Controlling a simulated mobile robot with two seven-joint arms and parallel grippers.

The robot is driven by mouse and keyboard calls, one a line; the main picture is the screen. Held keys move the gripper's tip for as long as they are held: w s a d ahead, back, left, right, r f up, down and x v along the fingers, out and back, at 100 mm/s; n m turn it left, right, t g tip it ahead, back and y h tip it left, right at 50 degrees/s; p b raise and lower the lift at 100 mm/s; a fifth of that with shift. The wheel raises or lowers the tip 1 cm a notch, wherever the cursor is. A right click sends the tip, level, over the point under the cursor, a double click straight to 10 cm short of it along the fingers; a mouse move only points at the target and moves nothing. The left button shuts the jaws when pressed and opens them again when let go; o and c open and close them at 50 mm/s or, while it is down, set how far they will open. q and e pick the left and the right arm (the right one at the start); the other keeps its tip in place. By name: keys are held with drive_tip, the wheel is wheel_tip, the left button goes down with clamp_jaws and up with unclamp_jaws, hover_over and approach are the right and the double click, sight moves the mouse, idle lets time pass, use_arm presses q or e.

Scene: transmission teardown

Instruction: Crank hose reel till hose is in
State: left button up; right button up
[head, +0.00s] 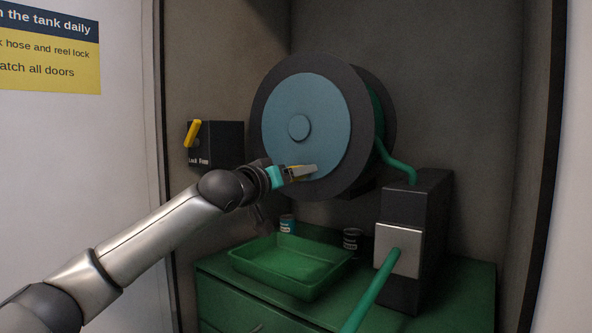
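The hose reel (280,101) has a blue round face with a centre hub and dark flanges, mounted in the recess. The green hose (397,170) runs from the drum into the top of a dark guide box (418,200). It comes out of the pale front plate (391,245) and runs down past the bottom edge. My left gripper (308,172) is at the lower part of the reel's face. A small yellowish piece shows at its fingers, perhaps the crank handle; the fingers' closure is unclear. My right gripper is out of view.
A dark lock box with a yellow lever (193,133) is on the wall left of the reel. Below, a green tray (262,272) and two small cans (287,223) (352,242) stand on a green cabinet (460,285). A sign (50,48) hangs at left.

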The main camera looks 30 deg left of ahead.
use_arm(q)
drive_tip(key=shift+w, duration=0.1)
drive_tip(key=shift+c, duration=0.2)
clamp_jaws()
idle(0.4)
idle(0.9)
